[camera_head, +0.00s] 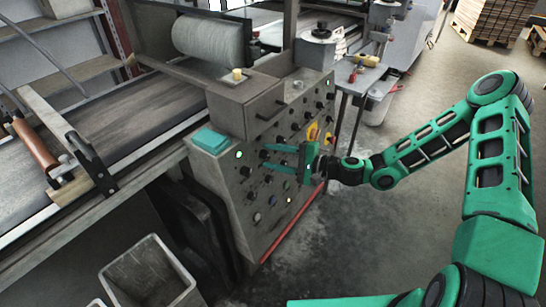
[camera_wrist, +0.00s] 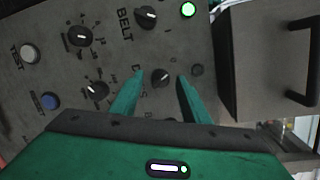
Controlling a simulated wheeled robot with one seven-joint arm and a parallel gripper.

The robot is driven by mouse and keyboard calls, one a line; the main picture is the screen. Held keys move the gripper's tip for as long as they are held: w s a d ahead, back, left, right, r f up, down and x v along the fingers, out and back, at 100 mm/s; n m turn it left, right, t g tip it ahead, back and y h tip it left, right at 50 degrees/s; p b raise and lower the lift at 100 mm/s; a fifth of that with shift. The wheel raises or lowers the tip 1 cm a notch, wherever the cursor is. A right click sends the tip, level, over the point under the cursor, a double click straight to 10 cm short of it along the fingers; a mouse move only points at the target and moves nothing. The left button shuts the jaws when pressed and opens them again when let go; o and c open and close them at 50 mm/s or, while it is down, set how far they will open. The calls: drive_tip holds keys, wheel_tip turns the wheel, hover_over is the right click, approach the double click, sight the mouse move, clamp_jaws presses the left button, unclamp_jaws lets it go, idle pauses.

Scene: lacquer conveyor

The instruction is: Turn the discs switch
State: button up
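The control panel (camera_head: 245,190) is a grey face with several dark knobs and lights. In the wrist view, a dark round knob with a white pointer mark (camera_wrist: 160,77) sits beside a partly hidden label that seems to read DISCS. My gripper (camera_wrist: 161,80) is open, one teal finger on each side of this knob. I cannot tell whether the fingers touch it. In the head view my gripper (camera_head: 265,157) reaches to the panel from the right, and its fingers hide part of the panel.
Near the fingers are the BELT knob (camera_wrist: 146,16), a lit green lamp (camera_wrist: 188,9), other knobs (camera_wrist: 80,36), a white TEST button (camera_wrist: 30,53) and a blue button (camera_wrist: 50,101). A yellow-and-red switch (camera_head: 313,132) stands right of my gripper. An open grey bin (camera_head: 117,272) stands on the floor.

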drive_tip(key=v, duration=1)
drive_tip(key=shift+d, duration=0.3)
drive_tip(key=shift+s, duration=0.15)
drive_tip(key=s+d+f+n+g+h, duration=0.4)
drive_tip(key=s+n+g, duration=0.1)
drive_tip(key=s, duration=0.2)
drive_tip(key=s+d+r+n+g+h, duration=0.2)
drive_tip(key=s+d+h, duration=0.35)
drive_tip(key=d, duration=0.55)
drive_tip(key=s+d+r+m+h, duration=0.1)
drive_tip(key=s+d+r+h, duration=0.1)
drive_tip(key=s+d+r, duration=0.5)
drive_tip(key=s+d+r+m+h, duration=0.2)
drive_tip(key=s+d+r, duration=0.5)
drive_tip(key=s+r, duration=0.4)
drive_tip(key=shift+s+d+r+m+h, duration=0.35)
drive_tip(key=shift+s+h, duration=0.1)
drive_tip(key=shift+s, duration=0.25)
